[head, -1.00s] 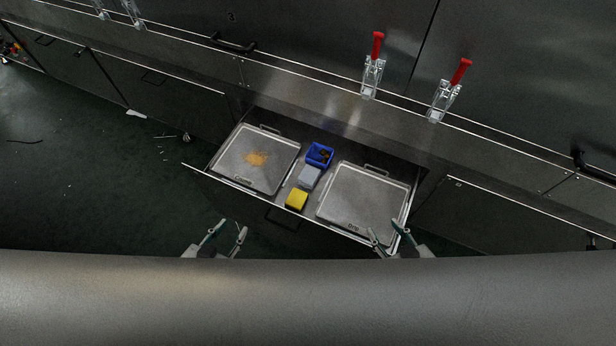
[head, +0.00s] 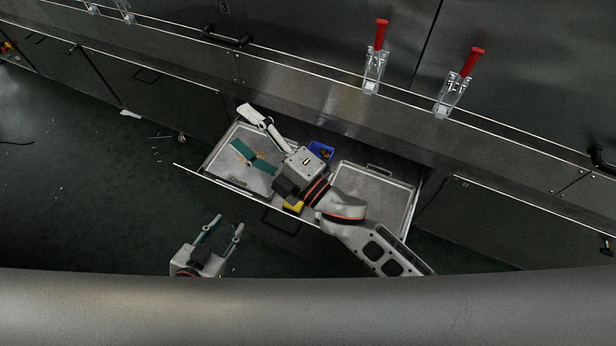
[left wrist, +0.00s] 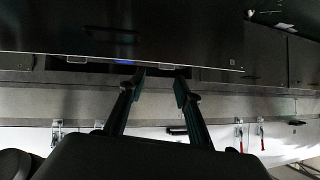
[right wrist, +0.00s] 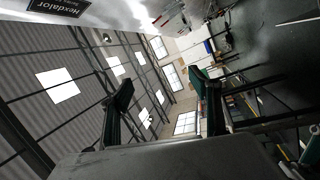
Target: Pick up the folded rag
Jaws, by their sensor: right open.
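The folded rag is hidden in the head view behind my right arm, which lies across the middle of the open drawer (head: 232,190). My right gripper (head: 244,130) is open and empty above the left tray, its fingers pointing left. Its spread fingers also show in the right wrist view (right wrist: 160,85), with nothing between them. My left gripper (head: 226,225) is open and empty in front of the drawer, low in the head view. In the left wrist view its fingers (left wrist: 159,74) are apart, with the drawer front beyond.
A blue bin (head: 321,149) and a yellow block (head: 293,205) show partly beside my right arm. A left tray (head: 222,160) and a right tray (head: 385,190) lie in the drawer. Red-handled clamps (head: 376,60) stand on the ledge behind.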

